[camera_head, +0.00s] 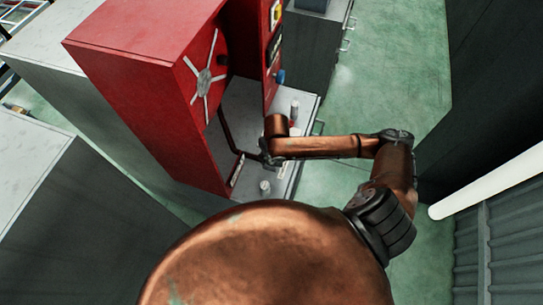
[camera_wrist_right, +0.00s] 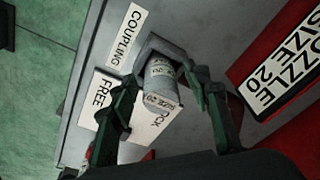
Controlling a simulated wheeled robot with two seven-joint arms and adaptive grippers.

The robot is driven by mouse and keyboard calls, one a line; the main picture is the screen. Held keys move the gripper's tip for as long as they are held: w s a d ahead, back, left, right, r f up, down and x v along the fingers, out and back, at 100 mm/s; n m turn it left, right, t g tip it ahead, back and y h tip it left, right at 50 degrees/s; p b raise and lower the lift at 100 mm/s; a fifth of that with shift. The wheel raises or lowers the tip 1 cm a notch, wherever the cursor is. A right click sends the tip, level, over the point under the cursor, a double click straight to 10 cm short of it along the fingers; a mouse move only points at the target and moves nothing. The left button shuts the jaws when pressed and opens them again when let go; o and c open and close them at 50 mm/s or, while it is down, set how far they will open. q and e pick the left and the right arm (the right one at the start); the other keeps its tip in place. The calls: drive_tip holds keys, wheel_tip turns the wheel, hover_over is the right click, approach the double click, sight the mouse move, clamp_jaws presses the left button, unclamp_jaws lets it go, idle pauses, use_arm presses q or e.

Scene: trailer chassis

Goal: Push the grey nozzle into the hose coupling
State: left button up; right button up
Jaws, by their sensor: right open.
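A grey cylinder (camera_wrist_right: 161,82) marked "SIZE 20", which looks like the nozzle, shows between the fingers of my right gripper (camera_wrist_right: 163,88) in the right wrist view. The fingers are open, one on each side of it; I cannot tell whether they touch it. A dark grey block (camera_wrist_right: 152,46) sits around its far end, beside a "COUPLING" label (camera_wrist_right: 127,36); it may be the hose coupling. How deep the cylinder sits is hidden. In the head view my right gripper (camera_head: 268,156) is small and dark over the grey shelf (camera_head: 240,108). My left gripper is not in view.
A red cabinet (camera_head: 140,75) with a spoked wheel (camera_head: 206,82) stands left of the shelf. A small pale cylinder (camera_head: 265,186) and another with red (camera_head: 294,112) stand on the shelf. A "FREE"/"LOCK" label (camera_wrist_right: 101,102) lies beside the gripper.

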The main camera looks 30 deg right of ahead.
wheel_tip(320, 180, up, 12)
drive_tip(key=s, duration=0.1)
drive_tip(key=shift+s, duration=0.4)
idle(0.6)
